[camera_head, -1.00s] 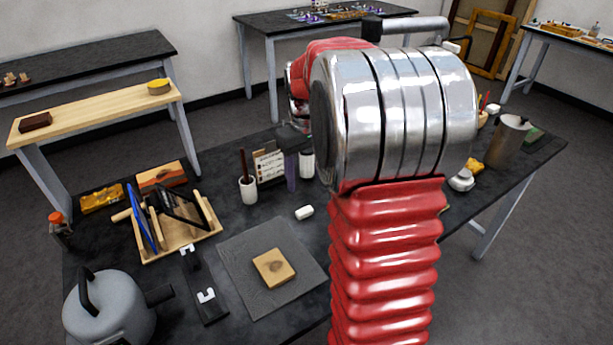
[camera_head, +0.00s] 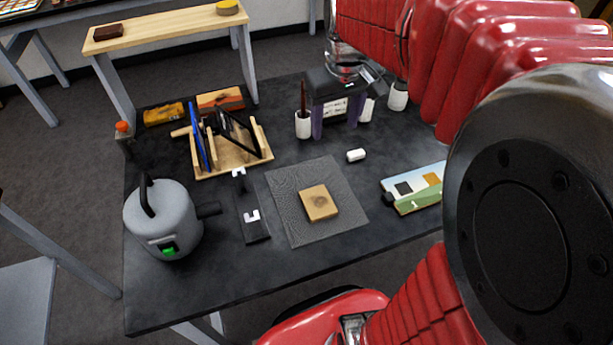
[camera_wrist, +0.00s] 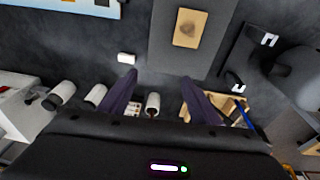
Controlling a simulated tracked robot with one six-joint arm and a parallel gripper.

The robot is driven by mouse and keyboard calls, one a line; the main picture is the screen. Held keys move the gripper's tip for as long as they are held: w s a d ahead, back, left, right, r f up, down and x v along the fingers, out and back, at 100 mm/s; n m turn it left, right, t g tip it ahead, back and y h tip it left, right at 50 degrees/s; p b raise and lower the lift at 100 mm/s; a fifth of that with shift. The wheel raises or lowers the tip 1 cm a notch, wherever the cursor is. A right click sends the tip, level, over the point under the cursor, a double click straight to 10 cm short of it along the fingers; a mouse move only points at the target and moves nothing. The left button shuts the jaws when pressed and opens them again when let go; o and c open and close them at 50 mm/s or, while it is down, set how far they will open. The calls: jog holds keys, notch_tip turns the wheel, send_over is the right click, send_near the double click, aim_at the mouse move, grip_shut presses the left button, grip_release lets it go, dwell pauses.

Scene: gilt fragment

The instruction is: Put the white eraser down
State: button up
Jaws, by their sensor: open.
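The white eraser (camera_head: 356,155) lies on the black table, just right of the grey mat's far right corner. It also shows in the wrist view (camera_wrist: 127,58), near the tip of the left finger and apart from it. My gripper (camera_head: 335,132) is open and empty, with two purple fingers pointing down, behind and left of the eraser. In the wrist view my gripper (camera_wrist: 160,80) has its fingers wide apart with nothing between the tips.
A wooden block (camera_head: 318,203) lies on the grey mat (camera_head: 290,226). White cups (camera_head: 303,125) stand close to my fingers. A wooden rack (camera_head: 232,165) with panels, a grey canister (camera_head: 165,222) and a picture board (camera_head: 412,188) are around the mat.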

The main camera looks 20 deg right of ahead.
jog(key=s+a+t, duration=0.3)
jog(key=s+a, duration=0.9)
jog(key=s, duration=0.1)
jog(key=shift+r+y, duration=0.15)
jog(key=shift+y, duration=0.15)
jog(key=shift+d, duration=0.1)
